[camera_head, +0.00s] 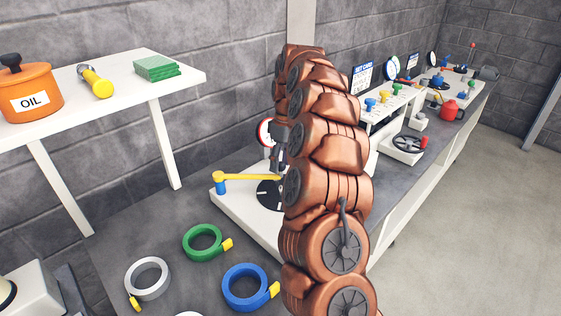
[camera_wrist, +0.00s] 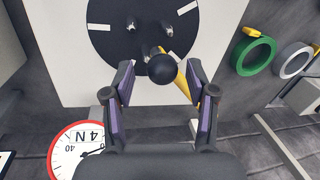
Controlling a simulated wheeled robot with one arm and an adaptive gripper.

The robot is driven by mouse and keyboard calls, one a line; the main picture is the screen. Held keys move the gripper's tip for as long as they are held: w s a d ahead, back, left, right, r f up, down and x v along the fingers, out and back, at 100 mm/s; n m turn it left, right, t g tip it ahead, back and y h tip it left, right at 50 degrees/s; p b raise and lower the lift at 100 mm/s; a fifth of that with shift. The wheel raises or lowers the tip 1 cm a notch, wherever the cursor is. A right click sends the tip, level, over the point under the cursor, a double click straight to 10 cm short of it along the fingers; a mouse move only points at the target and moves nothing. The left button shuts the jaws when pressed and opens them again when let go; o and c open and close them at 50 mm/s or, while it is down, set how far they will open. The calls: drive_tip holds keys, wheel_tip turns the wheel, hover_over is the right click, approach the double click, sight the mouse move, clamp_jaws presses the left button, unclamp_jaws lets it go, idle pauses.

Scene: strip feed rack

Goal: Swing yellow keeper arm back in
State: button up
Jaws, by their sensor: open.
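The yellow keeper arm (camera_head: 248,177) reaches from a blue post (camera_head: 221,186) on the white base (camera_head: 235,208) toward the black disc (camera_head: 268,194). Its far end is hidden behind my arm in the head view. In the wrist view the yellow arm (camera_wrist: 183,86) shows partly, behind a black ball knob (camera_wrist: 161,68). My gripper (camera_wrist: 160,78) is open, with a finger on each side of the knob and visible gaps between. I cannot tell whether the knob is fixed to the yellow arm. The black disc (camera_wrist: 125,42) with white marks and metal pins lies beyond.
A round red-rimmed dial (camera_wrist: 78,148) stands near my gripper. Green (camera_head: 203,243), white (camera_head: 148,278) and blue (camera_head: 245,287) strip rolls lie on the grey bench. A raised white shelf (camera_head: 120,95) holds an orange oil pot (camera_head: 30,88). More stations line the bench behind my arm.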

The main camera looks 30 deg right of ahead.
wheel_tip(320, 180, up, 7)
drive_tip(key=d, duration=0.1)
drive_tip(key=shift+w+d+r, duration=0.15)
drive_tip(key=shift+w, duration=0.2)
idle(0.3)
idle(0.8)
drive_tip(key=shift+s+a+r, duration=0.2)
drive_tip(key=shift+a+r, duration=0.05)
drive_tip(key=shift+a, duration=0.2)
drive_tip(key=s+a+r+m, duration=0.1)
drive_tip(key=s+a+r, duration=0.2)
drive_tip(key=s+a, duration=1.35)
drive_tip(key=s+a+f+m+h, duration=0.1)
drive_tip(key=s+f, duration=0.3)
drive_tip(key=s, duration=0.7)
drive_tip(key=s+a+f+m+h, duration=0.1)
drive_tip(key=s+a+f+m, duration=0.1)
drive_tip(key=s, duration=1)
wheel_tip(320, 180, down, 3)
drive_tip(key=shift+s+a+r+m+g, duration=0.1)
drive_tip(key=shift+s+a+m+g, duration=0.1)
drive_tip(key=shift+a+m+g, duration=0.3)
